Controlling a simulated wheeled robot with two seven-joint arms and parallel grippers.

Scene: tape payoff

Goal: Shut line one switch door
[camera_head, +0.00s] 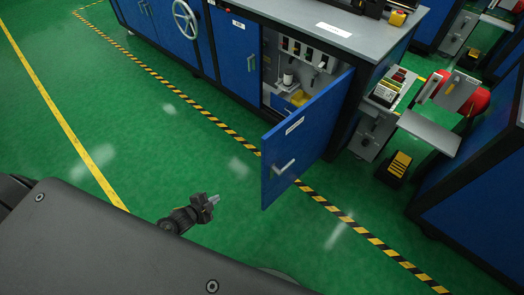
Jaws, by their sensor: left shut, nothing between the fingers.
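The blue switch door (301,142) stands wide open, swung out from the cabinet towards me. It has a white label near its top and a pale grey handle (284,167) at its lower left. Behind it the open compartment (290,72) shows switchgear and a yellow item inside. I cannot read the label. My left gripper (213,200) is shut and empty. It is over the green floor, to the left of the door's free edge and apart from it. My right gripper is not in view.
The grey-topped blue cabinet (345,30) runs along the back, with a handwheel (186,19) at its left. Striped floor tape (232,133) passes under the open door. A machine with red parts (470,97) stands at the right. Green floor left of the door is clear.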

